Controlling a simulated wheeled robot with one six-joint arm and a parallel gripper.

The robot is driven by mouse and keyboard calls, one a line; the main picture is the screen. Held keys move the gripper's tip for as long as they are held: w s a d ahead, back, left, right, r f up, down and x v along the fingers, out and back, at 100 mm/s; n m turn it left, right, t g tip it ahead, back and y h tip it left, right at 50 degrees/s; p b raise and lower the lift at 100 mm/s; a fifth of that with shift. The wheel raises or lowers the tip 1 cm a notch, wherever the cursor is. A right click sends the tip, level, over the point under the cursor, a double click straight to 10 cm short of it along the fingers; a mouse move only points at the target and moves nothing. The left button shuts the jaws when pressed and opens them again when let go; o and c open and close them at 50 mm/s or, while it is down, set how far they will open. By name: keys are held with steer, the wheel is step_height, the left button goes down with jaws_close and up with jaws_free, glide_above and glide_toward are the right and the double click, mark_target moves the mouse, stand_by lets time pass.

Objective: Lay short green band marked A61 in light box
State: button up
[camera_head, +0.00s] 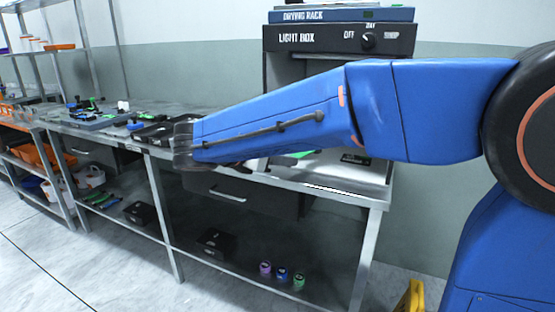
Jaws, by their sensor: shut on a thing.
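The light box (300,39) stands at the back of the bench, a dark housing with a label and a knob. My blue arm crosses in front of it and hides most of its opening. A small strip of green (303,154) shows just under my arm in front of the box. I cannot read any mark on it or tell whether it is held. My arm reaches left over the bench and ends in a grey wrist. My gripper's fingers and whatever they hold are hidden behind the arm. A small white and dark shape shows below the arm, too covered to name.
A drying rack (340,15) sits on the light box. The metal bench (330,187) carries dark trays (88,119) and small tools at left. Several coloured spools (282,274) and black boxes (139,213) lie on the lower shelf. Floor is free in front.

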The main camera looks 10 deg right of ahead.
steer(key=shift+w+d+f, duration=0.25)
steer(key=shift+w+d, duration=0.65)
steer(key=shift+w, duration=0.35)
steer(key=shift+w+d+f, duration=0.25)
steer(key=shift+w+d, duration=0.65)
steer(key=shift+w, duration=0.35)
steer(key=shift+w+d+f, duration=0.25)
steer(key=shift+w+d, duration=0.65)
steer(key=shift+w, duration=0.35)
steer(key=shift+f, duration=1.15)
steer(key=o, duration=1.2)
